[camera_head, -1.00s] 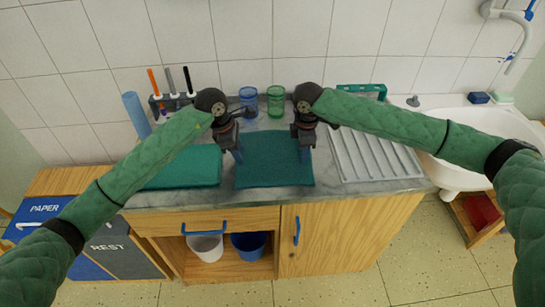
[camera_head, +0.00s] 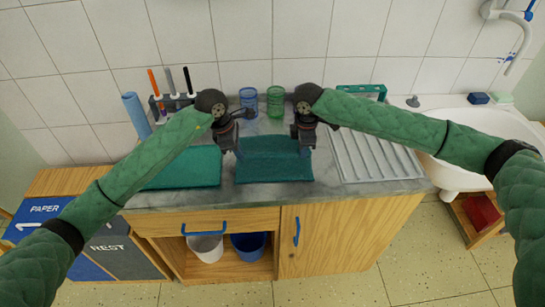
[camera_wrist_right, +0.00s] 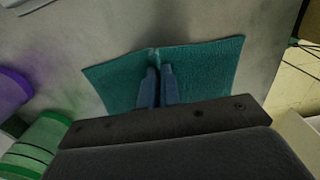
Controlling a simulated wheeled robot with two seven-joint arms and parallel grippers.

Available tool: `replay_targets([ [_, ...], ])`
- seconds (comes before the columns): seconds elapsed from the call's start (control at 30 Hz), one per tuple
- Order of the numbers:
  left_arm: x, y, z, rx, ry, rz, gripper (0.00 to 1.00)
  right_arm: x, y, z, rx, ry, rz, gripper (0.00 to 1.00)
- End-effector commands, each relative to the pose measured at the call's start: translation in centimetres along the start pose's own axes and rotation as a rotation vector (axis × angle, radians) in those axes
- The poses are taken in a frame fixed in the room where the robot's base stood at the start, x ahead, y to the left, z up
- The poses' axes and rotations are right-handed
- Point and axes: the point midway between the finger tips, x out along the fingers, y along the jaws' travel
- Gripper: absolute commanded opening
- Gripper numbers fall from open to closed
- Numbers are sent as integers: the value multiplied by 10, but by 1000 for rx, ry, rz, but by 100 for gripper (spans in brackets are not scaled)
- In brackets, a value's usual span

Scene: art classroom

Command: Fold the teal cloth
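The teal cloth (camera_head: 274,165) lies on the grey counter in the middle of the head view, with its back part between my two grippers. My left gripper (camera_head: 239,151) is at its left side and appears shut on that edge; its fingertips are small here. My right gripper (camera_head: 305,148) is at its right side. In the right wrist view, the right gripper's blue fingers (camera_wrist_right: 155,85) are close together, with the teal cloth (camera_wrist_right: 210,72) pinched into a ridge between them. The cloth's far edge is partly hidden by the fingers.
Another teal cloth or pad (camera_head: 186,168) lies just left. A pen rack (camera_head: 172,101), a blue glass (camera_head: 248,100) and a green glass (camera_head: 275,101) stand behind. A ribbed drainboard (camera_head: 375,158) and sink (camera_head: 480,150) are to the right.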

Motion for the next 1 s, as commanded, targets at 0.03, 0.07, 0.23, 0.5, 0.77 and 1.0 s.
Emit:
replay_targets([
  [0.03, 1, 0, 0, -1, 1, -2, 0, 0, 0, 0, 0, -1, -1, 0],
  [0.07, 0, 0, 0, -1, 1, -2, 0, 0, 0, 0, 0, -1, -1, 0],
  [0.23, -6, 0, 1, -1, 1, -1, 0, -6, 0, 0, 0, -1, -1, 0],
  [0.5, -24, 0, 7, 0, 1, 0, 0, -25, 0, 0, 0, 0, 0, 0],
  [0.77, -40, 0, 12, 0, 0, 0, 0, -42, 0, 0, 0, 0, 0, 0],
  [1.0, -43, 0, 13, 0, 0, 0, 0, -45, 0, 0, 0, 0, 0, 0],
])
